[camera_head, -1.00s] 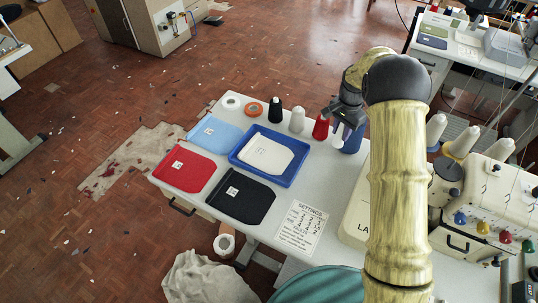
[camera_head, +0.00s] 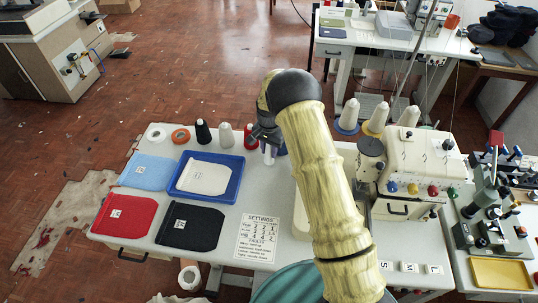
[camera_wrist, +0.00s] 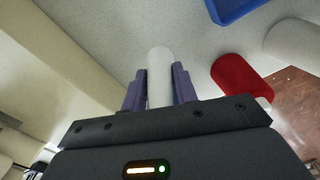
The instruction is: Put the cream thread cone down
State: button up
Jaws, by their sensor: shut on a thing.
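The cream thread cone (camera_wrist: 159,65) stands between the two purple fingers of my gripper (camera_wrist: 159,88) in the wrist view. The fingers are shut on its sides. In the head view my gripper (camera_head: 268,145) is at the table's back edge, just right of the red cone (camera_head: 250,136). A pale bit of the held cone (camera_head: 270,157) shows below it. I cannot tell whether its base touches the table. The white table (camera_head: 285,185) has bare surface near the gripper.
A grey-white cone (camera_head: 225,136) and a black cone (camera_head: 203,132) stand left of the red one. A blue tray (camera_head: 233,186) with a white cloth piece lies in front. A sewing machine (camera_head: 422,160) stands at the right. A settings sheet (camera_head: 258,238) lies near the front.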

jog(key=shift+f+p, duration=0.3)
jog(key=shift+f, duration=1.25)
jog(key=shift+f, duration=0.2)
jog(key=o, duration=0.9)
jog(key=shift+o, duration=0.2)
jog(key=shift+r, duration=0.1)
notch_tip(320, 180, up, 11)
jog(key=shift+b, duration=1.05)
jog(key=shift+r, duration=0.6)
